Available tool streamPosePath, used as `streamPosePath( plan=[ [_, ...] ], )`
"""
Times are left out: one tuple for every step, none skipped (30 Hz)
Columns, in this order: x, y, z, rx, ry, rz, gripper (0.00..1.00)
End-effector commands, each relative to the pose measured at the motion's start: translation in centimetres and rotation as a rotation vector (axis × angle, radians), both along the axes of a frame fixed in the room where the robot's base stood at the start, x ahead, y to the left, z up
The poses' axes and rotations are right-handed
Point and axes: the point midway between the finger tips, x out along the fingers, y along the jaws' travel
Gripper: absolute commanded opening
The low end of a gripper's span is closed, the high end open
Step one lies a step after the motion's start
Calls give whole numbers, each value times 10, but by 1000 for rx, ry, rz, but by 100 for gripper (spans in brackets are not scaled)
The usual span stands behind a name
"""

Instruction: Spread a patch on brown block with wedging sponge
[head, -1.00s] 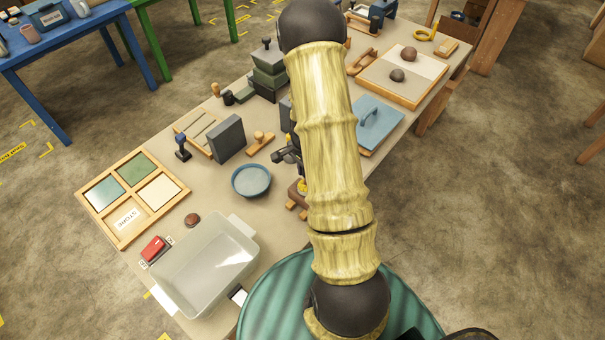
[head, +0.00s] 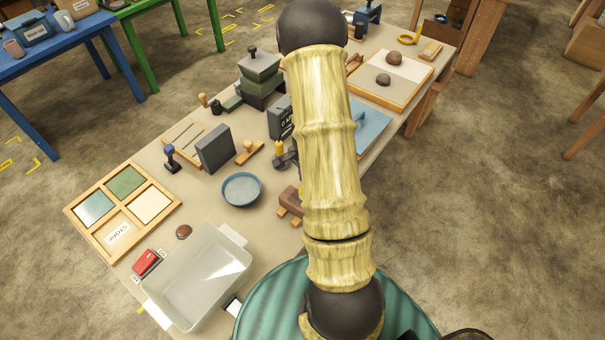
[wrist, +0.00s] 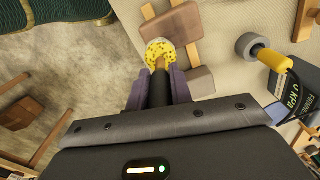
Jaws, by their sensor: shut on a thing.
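The brown block (head: 291,197) rests on light wooden strips near the table's right edge. It also shows in the wrist view (wrist: 173,27), beyond my fingers. My gripper (wrist: 158,85) is shut on the handle of the yellow, dark-speckled wedging sponge (wrist: 163,49). The sponge points away from me and overlaps the block's near left side in the wrist view. I cannot tell whether they touch. No patch shows on the visible part of the block. My arm hides the gripper and sponge in the head view.
A yellow-handled tool with a grey round end (wrist: 250,46) and a dark labelled box (wrist: 297,97) stand close by. A blue bowl (head: 241,189), clear tub (head: 199,278) and framed color tray (head: 124,209) lie to the left.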

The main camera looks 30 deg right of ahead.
Motion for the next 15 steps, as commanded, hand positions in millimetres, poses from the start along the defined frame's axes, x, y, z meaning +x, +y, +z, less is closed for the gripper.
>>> streamPosePath(
  plan=[
    [0,0,0,0,0,1,0],
    [0,0,0,0,0,0,0],
    [0,0,-1,0,1,0,0],
    [0,0,-3,1,1,0,0],
    [0,0,-5,1,1,0,0],
    [0,0,-8,1,1,-1,0],
    [0,0,-10,1,1,-1,0],
    [0,0,-11,1,1,-1,0],
    [0,0,-12,1,1,-1,0],
    [0,0,-11,0,0,-1,0],
    [0,0,-11,0,0,-1,0],
    [0,0,-11,0,0,-1,0],
    [0,0,-11,0,0,-1,0],
    [0,0,-11,0,0,0,0],
    [0,0,-12,0,0,0,0]
  ],
)
